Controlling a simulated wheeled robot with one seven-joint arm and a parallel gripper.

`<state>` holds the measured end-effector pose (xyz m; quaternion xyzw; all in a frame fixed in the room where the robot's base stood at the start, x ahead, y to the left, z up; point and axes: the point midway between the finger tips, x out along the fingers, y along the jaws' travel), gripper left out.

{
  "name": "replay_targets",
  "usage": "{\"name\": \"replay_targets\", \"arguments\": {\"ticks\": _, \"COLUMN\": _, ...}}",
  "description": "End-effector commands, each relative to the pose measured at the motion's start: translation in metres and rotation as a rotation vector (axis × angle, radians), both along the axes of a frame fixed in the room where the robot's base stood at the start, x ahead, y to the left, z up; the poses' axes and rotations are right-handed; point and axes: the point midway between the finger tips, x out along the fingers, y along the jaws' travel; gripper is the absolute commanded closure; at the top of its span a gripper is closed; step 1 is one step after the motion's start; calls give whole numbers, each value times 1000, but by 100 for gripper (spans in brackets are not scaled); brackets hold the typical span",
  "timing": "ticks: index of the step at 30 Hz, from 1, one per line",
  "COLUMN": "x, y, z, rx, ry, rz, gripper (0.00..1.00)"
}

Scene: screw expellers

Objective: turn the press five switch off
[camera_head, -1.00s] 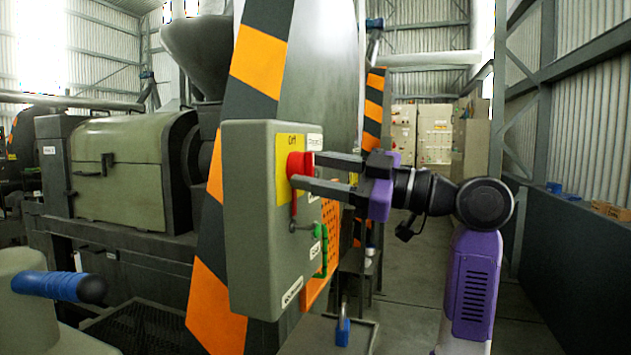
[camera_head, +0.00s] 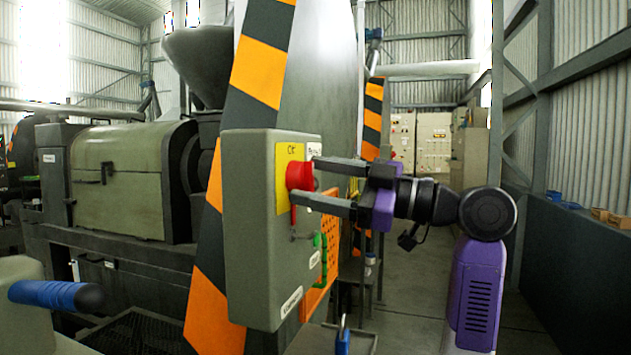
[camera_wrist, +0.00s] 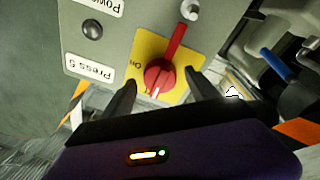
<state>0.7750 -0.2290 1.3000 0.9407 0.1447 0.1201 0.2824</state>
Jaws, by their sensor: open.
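The red rotary switch (camera_head: 300,177) sits on a yellow plate (camera_head: 284,168) on the front of a grey control box (camera_head: 250,230). Its long red handle points down in the head view. In the wrist view, which is upside down, the red knob (camera_wrist: 160,76) shows its handle pointing up, with an "On" mark beside it and a "Press 5" label (camera_wrist: 89,67) to the left. My gripper (camera_head: 306,180) is open at the knob, its fingers apart on either side. In the wrist view my gripper's fingertips (camera_wrist: 160,84) flank the knob's near part; contact cannot be told.
A green handle (camera_head: 320,255) and an orange perforated guard (camera_head: 328,235) are beside the box's lower right. A striped post (camera_head: 205,300) stands behind the box. A blue-gripped lever (camera_head: 55,293) is at lower left. Open floor (camera_head: 400,300) lies to the right.

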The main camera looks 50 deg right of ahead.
Motion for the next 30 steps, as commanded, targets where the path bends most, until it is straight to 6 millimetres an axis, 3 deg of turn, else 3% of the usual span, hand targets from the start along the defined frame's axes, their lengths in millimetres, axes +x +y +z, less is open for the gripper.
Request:
{"name": "replay_targets", "arguments": {"ticks": 9, "x": -46, "y": -18, "z": -8, "rx": 0, "ry": -1, "rz": -5, "gripper": 32}}
{"name": "replay_targets", "arguments": {"ticks": 15, "x": -65, "y": -24, "z": -11, "rx": -1, "ry": -1, "rz": -2, "gripper": 32}}
{"name": "replay_targets", "arguments": {"ticks": 30, "x": -69, "y": -25, "z": -11, "rx": -1, "ry": -1, "rz": -1, "gripper": 32}}
